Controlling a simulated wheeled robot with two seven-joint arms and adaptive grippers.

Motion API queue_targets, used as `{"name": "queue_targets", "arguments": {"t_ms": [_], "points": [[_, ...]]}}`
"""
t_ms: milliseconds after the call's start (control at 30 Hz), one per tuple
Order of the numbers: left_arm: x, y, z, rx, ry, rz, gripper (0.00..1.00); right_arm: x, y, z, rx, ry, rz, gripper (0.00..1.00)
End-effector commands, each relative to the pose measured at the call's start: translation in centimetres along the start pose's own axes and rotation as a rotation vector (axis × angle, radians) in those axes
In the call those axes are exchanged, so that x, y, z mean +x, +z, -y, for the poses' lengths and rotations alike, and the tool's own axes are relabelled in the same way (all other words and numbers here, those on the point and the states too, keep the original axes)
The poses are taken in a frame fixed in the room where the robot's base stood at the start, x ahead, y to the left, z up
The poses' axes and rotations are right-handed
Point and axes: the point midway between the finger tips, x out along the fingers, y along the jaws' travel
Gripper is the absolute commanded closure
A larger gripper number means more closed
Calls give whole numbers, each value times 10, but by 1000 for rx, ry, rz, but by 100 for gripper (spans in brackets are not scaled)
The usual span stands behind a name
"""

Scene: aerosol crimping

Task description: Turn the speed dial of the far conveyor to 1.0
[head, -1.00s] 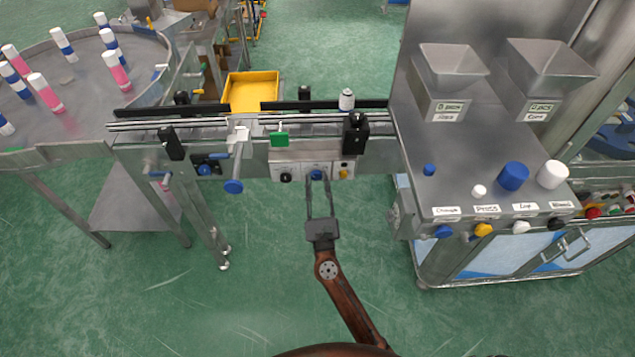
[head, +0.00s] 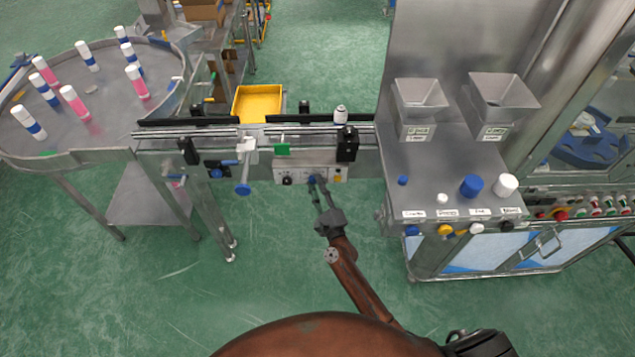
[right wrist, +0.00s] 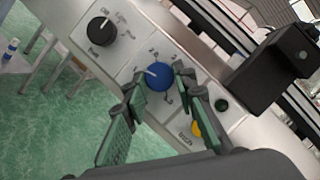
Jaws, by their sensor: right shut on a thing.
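The conveyor's control panel (head: 337,170) faces me below the belt. It carries the blue dial (head: 311,180) in its middle, a black knob (head: 287,181) to the left and a yellow button (head: 338,178) to the right. My right gripper (head: 317,184) is at the blue dial. In the right wrist view its fingers (right wrist: 160,82) are shut on the blue dial (right wrist: 158,75), one on each side. A white pointer mark shows on the dial's left; the scale print around it is too small to read. My left gripper is not in view.
A small bottle (head: 340,115) stands on the conveyor. A round table (head: 60,135) with pink and blue cans is at the left. A hopper bench (head: 425,180) stands at the right.

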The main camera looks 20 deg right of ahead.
Motion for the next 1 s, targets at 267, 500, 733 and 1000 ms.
{"name": "queue_targets", "arguments": {"t_ms": [267, 500, 733, 1000], "points": [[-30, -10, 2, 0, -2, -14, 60, 1, 2, 4, -141, 58, 1, 99], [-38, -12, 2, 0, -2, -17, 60, 0, 1, 2, -195, 82, 1, 99], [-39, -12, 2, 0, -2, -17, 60, 0, 0, 1, -207, 87, 1, 99], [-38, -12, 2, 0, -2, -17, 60, 0, 0, 1, -206, 87, 1, 73]]}}
